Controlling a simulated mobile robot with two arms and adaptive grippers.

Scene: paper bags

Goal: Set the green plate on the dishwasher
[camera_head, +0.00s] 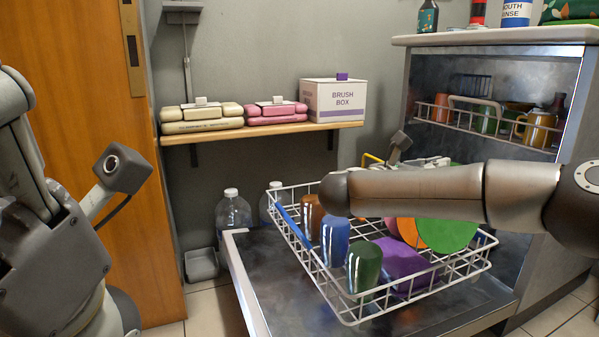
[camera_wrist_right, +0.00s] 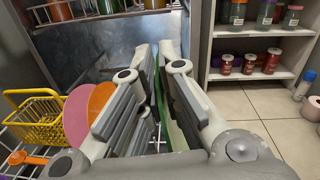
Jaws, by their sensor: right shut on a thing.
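The green plate (camera_head: 447,236) shows below my right forearm in the head view, above the right part of the lower rack. In the right wrist view it is edge-on (camera_wrist_right: 158,95), upright between the fingers of my right gripper (camera_wrist_right: 156,60), which is shut on it. In the head view my right forearm hides most of that gripper. The dishwasher (camera_head: 440,60) stands open at the right, with its door (camera_head: 250,280) folded down and the white wire lower rack (camera_head: 345,318) pulled out over it. My left arm is at the left edge; its fingers are not visible.
The rack holds an orange plate (camera_head: 408,231), a purple item (camera_head: 400,262), blue (camera_head: 334,240) and green (camera_head: 364,265) cups, and a yellow basket (camera_wrist_right: 35,118). Bottles stand on the dishwasher top (camera_head: 490,38). A wall shelf (camera_head: 270,131) holds a brush box (camera_head: 338,103).

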